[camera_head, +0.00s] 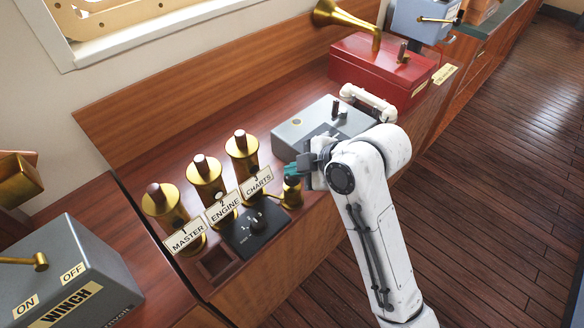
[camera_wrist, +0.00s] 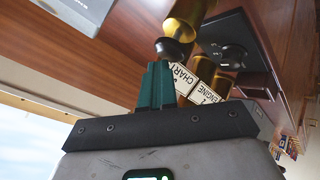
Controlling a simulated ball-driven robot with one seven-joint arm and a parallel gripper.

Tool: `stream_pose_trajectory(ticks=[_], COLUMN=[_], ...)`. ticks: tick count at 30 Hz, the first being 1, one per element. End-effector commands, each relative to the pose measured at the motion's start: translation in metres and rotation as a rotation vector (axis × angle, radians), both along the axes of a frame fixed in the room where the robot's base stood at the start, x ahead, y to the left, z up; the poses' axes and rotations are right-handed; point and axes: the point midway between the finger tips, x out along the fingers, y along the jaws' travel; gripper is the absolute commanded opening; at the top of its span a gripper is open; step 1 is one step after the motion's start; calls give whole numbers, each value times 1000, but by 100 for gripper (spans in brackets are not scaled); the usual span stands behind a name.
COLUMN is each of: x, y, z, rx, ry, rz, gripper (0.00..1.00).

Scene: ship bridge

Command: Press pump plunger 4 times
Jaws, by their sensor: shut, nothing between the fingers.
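The pump is a small brass body (camera_head: 291,197) with a dark rounded plunger knob (camera_head: 292,181) on top, at the front right of the wooden console. In the wrist view the brass body (camera_wrist: 187,20) and the dark knob (camera_wrist: 172,49) lie just beyond my fingertips. My gripper (camera_head: 290,170) is shut and empty, with its green fingers right at the top of the knob. In the wrist view my gripper (camera_wrist: 158,68) overlaps the knob's edge. I cannot tell whether they touch or how far the plunger is down.
Brass cylinders with brown knobs, labelled MASTER (camera_head: 185,236), ENGINE (camera_head: 223,207) and CHARTS (camera_head: 257,182), stand left of the pump. A black dial plate (camera_head: 254,229) lies in front. A grey box (camera_head: 309,127) and a red box with a brass horn (camera_head: 371,72) are behind.

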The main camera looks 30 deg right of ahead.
Motion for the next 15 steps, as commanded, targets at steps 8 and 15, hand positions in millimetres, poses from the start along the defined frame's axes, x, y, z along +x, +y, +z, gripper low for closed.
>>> stream_pose_trajectory(ticks=[8, 15], x=[0, 0], y=[0, 0], z=[18, 29], rx=[-1, 0], ry=[3, 2], rz=[1, 1], gripper=[0, 0])
